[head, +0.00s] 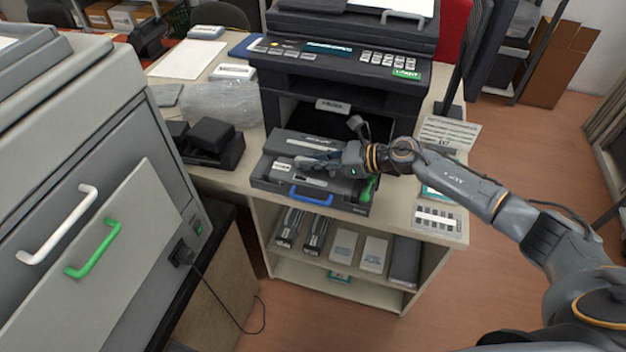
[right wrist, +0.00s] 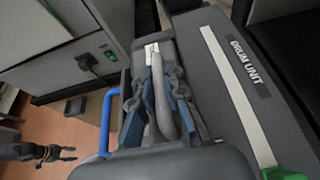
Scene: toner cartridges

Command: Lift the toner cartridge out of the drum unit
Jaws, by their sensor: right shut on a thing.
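The drum unit (head: 258,183) is a dark grey tray at the printer's front, with a blue handle (head: 311,196) and a green lever (head: 367,190). Its lettering shows in the right wrist view (right wrist: 246,62). The grey toner cartridge (head: 284,168) lies in the drum unit. My right gripper (head: 318,164) is over it. In the right wrist view my right gripper's blue-padded fingers (right wrist: 163,95) are shut on the cartridge's raised grey grip. My left gripper (right wrist: 60,153) shows small at the lower left of that view, with fingers apart and empty. The cartridge's underside is hidden.
The black printer (head: 345,65) stands behind the drum unit. A large grey cabinet (head: 90,190) is at the left. Boxes stand on the shelf below (head: 343,246). A clear plastic bag (head: 218,103) and a black hole punch (head: 208,142) lie left on the counter.

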